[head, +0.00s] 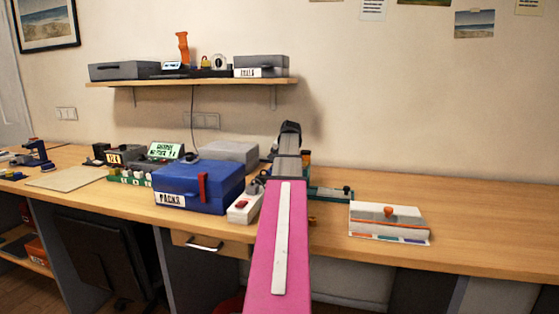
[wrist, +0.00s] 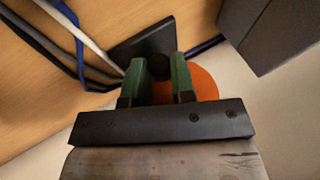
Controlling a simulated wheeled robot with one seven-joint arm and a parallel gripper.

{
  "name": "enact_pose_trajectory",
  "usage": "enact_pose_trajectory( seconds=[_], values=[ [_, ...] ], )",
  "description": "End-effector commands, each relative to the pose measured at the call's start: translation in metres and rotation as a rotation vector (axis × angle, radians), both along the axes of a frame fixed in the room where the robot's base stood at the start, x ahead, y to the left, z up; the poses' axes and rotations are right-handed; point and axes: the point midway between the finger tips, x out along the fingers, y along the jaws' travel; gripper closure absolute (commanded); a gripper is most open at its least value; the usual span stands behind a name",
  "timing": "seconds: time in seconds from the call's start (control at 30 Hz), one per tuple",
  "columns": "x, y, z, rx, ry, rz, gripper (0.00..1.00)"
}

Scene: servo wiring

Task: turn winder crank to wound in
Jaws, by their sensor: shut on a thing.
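In the wrist view, my gripper (wrist: 160,76) has its two green fingers on either side of a small dark round knob (wrist: 159,66). It is shut on this knob, which I take to be the handle of the winder crank. An orange disc (wrist: 205,84) lies behind the fingers, and a dark block (wrist: 140,46) is beside the knob. My fingers and wrist hide much of the disc, so the crank's angle cannot be told. In the head view my pink arm covers the gripper and the winder.
Grey and blue cables (wrist: 72,45) run at the left of the wrist view; a dark grey box (wrist: 262,30) is close at the right. In the head view, a blue case (head: 195,190) stands left of my arm and a white-orange box (head: 389,220) right. Wood to its right is clear.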

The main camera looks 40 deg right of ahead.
Motion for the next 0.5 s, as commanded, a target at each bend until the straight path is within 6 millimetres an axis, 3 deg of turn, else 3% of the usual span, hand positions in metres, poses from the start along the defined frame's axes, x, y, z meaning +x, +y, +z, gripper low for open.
enact_pose_trajectory(
  seconds=[0.2,0.23,0.3,0.5],
  values=[
    [-0.0004,-0.0001,0.0000,-0.001,0.002,-0.001,1.00],
    [-0.0004,-0.0001,0.0000,-0.001,0.002,-0.001,0.67],
    [-0.0003,-0.0002,-0.0001,-0.001,0.002,-0.001,0.51],
    [-0.0001,-0.0001,-0.0001,-0.001,0.002,0.000,0.51]
  ],
)
